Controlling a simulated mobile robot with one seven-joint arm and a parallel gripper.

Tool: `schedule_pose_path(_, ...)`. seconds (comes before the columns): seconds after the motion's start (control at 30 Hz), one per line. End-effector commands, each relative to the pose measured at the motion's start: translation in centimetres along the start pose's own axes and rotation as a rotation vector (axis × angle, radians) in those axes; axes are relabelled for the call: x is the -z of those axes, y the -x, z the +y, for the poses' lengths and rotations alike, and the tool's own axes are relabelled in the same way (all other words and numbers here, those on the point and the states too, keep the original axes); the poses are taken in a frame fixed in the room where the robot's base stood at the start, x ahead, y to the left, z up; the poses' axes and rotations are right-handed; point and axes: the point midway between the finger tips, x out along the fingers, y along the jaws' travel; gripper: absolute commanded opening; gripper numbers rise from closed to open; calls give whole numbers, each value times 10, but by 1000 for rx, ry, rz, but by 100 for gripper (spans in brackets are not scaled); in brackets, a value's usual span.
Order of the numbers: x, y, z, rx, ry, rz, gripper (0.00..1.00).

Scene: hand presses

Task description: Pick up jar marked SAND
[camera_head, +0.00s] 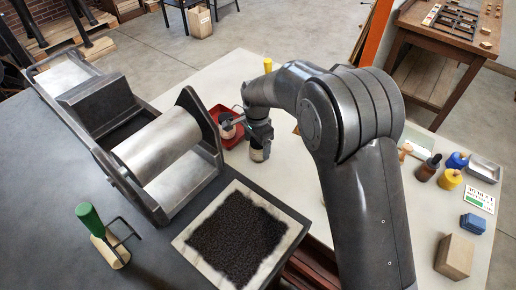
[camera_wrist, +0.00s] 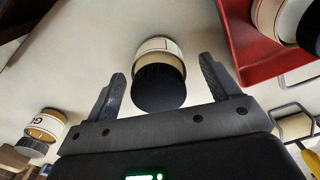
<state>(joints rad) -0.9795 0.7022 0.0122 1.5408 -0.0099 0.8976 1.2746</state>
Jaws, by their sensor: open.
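A jar with a black ribbed lid and a white label (camera_wrist: 157,48) stands between the two fingers of my gripper (camera_wrist: 163,72) in the wrist view. The fingers are apart, with gaps to the jar on both sides. Its label text is not readable, so I cannot tell whether it says SAND. In the head view my gripper (camera_head: 258,135) is over the pale table, and a jar (camera_head: 258,155) shows just below it, partly hidden. Another jar with a mustard band and a letter G (camera_wrist: 46,125) is at the lower left of the wrist view.
A red tray (camera_wrist: 252,68) holding dark-lidded jars is close at the right in the wrist view; the tray also shows in the head view (camera_head: 216,112). A roller press (camera_head: 160,140), a green-handled brayer (camera_head: 90,220) and an inked slab (camera_head: 238,238) are on the dark bench.

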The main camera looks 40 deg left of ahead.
Motion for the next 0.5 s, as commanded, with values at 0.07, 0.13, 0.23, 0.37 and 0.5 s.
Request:
schedule_pose_path(0.07, 3, -14, 2, -4, -1, -1, 81)
schedule_pose_path(0.13, 3, -25, 3, -4, 0, -2, 81)
schedule_pose_path(0.23, 3, -36, 2, -2, 0, -1, 81)
schedule_pose_path(0.37, 3, -38, 2, -1, 0, 0, 81)
schedule_pose_path(0.5, 3, -37, 2, -1, 0, 0, 78)
